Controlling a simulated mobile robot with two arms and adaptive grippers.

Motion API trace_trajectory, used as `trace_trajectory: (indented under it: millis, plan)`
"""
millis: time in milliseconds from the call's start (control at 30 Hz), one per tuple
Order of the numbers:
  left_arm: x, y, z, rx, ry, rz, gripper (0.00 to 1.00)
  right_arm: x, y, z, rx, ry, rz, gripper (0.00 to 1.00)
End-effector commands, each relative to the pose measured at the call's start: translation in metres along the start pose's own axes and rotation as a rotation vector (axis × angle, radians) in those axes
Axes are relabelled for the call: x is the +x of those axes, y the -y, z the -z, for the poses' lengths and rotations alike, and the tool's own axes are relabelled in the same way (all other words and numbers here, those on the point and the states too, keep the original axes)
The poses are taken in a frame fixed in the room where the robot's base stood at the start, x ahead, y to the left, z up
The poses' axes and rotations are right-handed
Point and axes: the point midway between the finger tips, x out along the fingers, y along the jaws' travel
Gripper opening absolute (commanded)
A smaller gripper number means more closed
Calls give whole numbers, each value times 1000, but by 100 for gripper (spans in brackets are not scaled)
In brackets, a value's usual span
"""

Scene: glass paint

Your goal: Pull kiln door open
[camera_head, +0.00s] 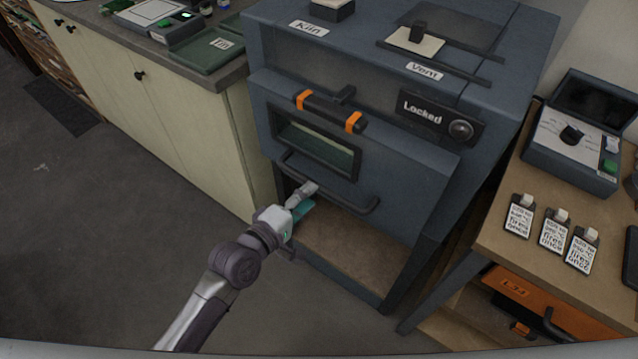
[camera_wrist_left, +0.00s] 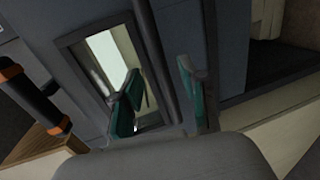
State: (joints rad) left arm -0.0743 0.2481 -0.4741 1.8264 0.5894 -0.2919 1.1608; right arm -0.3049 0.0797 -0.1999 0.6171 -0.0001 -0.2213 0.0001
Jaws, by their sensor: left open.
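The blue-grey kiln (camera_head: 400,85) stands in the middle of the head view. Its front door (camera_head: 400,165) has a small window (camera_head: 315,148) and a long dark pull bar (camera_head: 360,208) below it. A latch handle with orange bands (camera_head: 330,112) sits above the window, and a sign beside it reads "Locked" (camera_head: 422,111). My left gripper (camera_head: 303,203) is at the left part of the pull bar. In the left wrist view its teal fingers (camera_wrist_left: 162,98) are apart, with the dark bar (camera_wrist_left: 155,55) passing between them. Contact is unclear. My right gripper is out of view.
A cream cabinet (camera_head: 180,115) stands close on the left. A wooden table (camera_head: 500,250) on the right holds a control box (camera_head: 575,145) and several tags. The floor (camera_head: 100,230) at left is open.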

Motion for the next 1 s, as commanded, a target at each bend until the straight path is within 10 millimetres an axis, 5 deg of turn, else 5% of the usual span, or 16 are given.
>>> trace_trajectory:
  millis: [300, 667, 933, 1000]
  plan:
    - [45, 0, 0, 1, 0, 0, 43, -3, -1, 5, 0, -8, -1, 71]
    - [51, 1, 0, 1, 0, 0, 43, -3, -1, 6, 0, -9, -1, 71]
    - [51, 1, 0, 1, -1, 0, 2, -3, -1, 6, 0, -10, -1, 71]
    - [50, 1, 0, 1, -1, 1, 0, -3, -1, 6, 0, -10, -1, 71]
